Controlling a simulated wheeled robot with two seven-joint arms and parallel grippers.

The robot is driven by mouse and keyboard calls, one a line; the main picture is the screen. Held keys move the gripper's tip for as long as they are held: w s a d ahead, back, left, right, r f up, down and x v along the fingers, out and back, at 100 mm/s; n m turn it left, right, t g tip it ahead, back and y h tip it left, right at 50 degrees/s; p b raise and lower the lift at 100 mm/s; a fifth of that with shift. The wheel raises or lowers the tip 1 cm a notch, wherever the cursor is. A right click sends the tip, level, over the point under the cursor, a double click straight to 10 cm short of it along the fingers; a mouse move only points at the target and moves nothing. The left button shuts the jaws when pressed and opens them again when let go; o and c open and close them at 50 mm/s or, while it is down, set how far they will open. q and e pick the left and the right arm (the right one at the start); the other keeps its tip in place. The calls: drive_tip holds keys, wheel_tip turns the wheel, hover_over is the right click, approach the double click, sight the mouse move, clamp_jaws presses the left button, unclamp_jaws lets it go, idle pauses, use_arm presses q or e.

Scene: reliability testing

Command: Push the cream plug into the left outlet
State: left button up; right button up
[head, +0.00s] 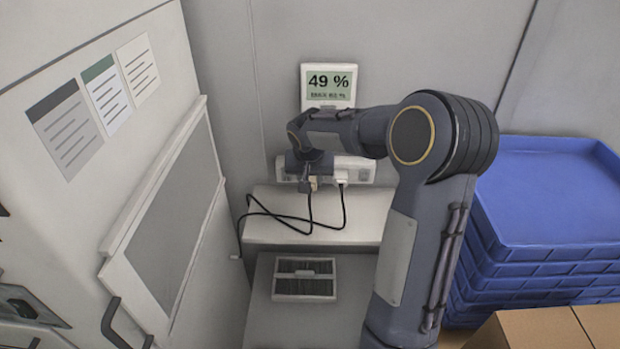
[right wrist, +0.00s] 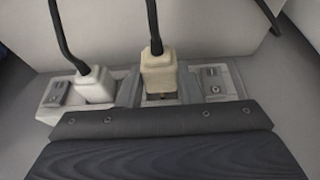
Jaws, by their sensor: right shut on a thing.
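The cream plug (head: 313,184) with its black cord is at the white outlet strip (head: 362,172) on the back wall. My right gripper (head: 308,182) is shut on the cream plug, over the strip's left part in the head view. In the right wrist view the cream plug (right wrist: 158,72) stands upright between the two fingers of my right gripper (right wrist: 158,90). A small brownish part shows under the plug; I cannot tell how deep it sits, and the socket is mostly hidden. A white plug (head: 341,176) sits in the strip to the right; it also shows in the wrist view (right wrist: 95,86). My left gripper is not in view.
A display reading 49 % (head: 328,85) hangs above the strip. A pale ledge (head: 350,225) lies below, with the black cords over it. A white cabinet (head: 150,120) stands left. Stacked blue trays (head: 550,195) and a cardboard box (head: 540,330) stand right.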

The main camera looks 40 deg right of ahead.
drive_tip(key=shift+w+d, duration=0.65)
drive_tip(key=shift+w, duration=0.15)
idle(2.2)
drive_tip(key=o, duration=1.1)
drive_tip(key=b+v, duration=0.1)
drive_tip(key=v, duration=0.6)
drive_tip(key=shift+s+a+r, duration=0.15)
drive_tip(key=shift+r, duration=0.2)
drive_tip(key=shift+s, duration=0.1)
